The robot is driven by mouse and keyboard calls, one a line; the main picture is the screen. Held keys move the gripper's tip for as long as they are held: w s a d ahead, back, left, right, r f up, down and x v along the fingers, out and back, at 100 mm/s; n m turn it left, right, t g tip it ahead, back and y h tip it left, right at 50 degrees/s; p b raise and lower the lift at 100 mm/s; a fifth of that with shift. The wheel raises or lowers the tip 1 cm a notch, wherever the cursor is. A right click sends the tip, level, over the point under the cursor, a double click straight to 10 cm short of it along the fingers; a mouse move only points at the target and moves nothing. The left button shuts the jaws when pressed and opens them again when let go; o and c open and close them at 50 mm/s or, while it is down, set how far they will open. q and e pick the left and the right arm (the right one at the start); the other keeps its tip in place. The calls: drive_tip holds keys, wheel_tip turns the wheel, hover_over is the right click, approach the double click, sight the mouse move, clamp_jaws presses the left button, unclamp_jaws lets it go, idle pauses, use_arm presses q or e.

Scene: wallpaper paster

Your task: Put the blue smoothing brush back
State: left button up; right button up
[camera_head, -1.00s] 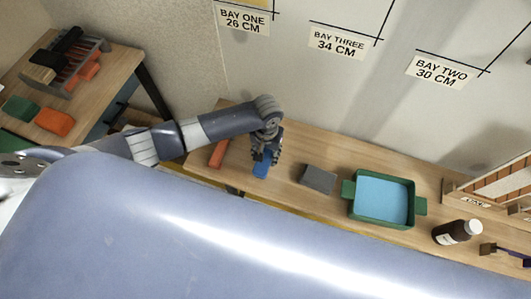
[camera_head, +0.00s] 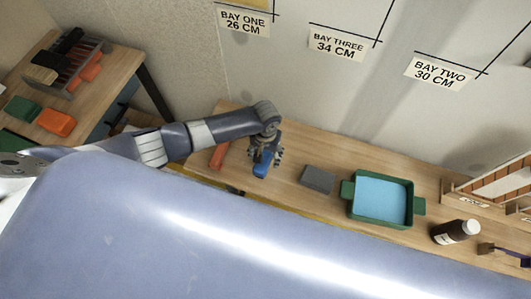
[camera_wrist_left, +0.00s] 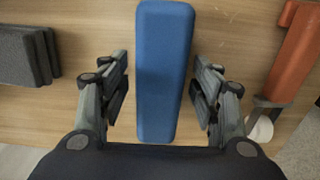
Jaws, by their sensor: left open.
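The blue smoothing brush (camera_head: 262,168) lies on the wooden bench, under my left gripper (camera_head: 264,155). In the left wrist view the blue brush (camera_wrist_left: 163,70) is a long block between the two fingers of my left gripper (camera_wrist_left: 162,95). The fingers stand apart, with a gap on each side of the brush. The gripper partly covers the brush in the head view. My right gripper is not in view.
An orange-red tool (camera_head: 219,155) lies left of the brush and a grey block (camera_head: 318,178) lies right of it. Farther right are a green tray (camera_head: 350,208) with blue liquid and a dark bottle (camera_head: 456,231). A side table (camera_head: 112,84) holds a rack (camera_head: 82,68).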

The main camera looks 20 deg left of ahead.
sight(264, 152)
use_arm(q)
drive_tip(key=shift+f+b, duration=0.3)
drive_tip(key=shift+b, duration=0.15)
drive_tip(key=r, duration=1.1)
drive_tip(key=shift+w+a, duration=0.15)
drive_tip(key=shift+a, duration=0.2)
drive_tip(key=s+d+r+m+t+h, duration=0.25)
drive_tip(key=s+d, duration=0.35)
drive_tip(key=s, duration=0.4)
drive_tip(key=s+a+r+t+y, duration=0.15)
drive_tip(key=s+a+r, duration=0.25)
drive_tip(key=s+a, duration=0.65)
wheel_tip(264, 152, down, 25)
drive_tip(key=a+g, duration=0.2)
drive_tip(key=s+a+f+g+y, duration=0.1)
drive_tip(key=s+a+f, duration=0.2)
drive_tip(key=s+f, duration=1.4)
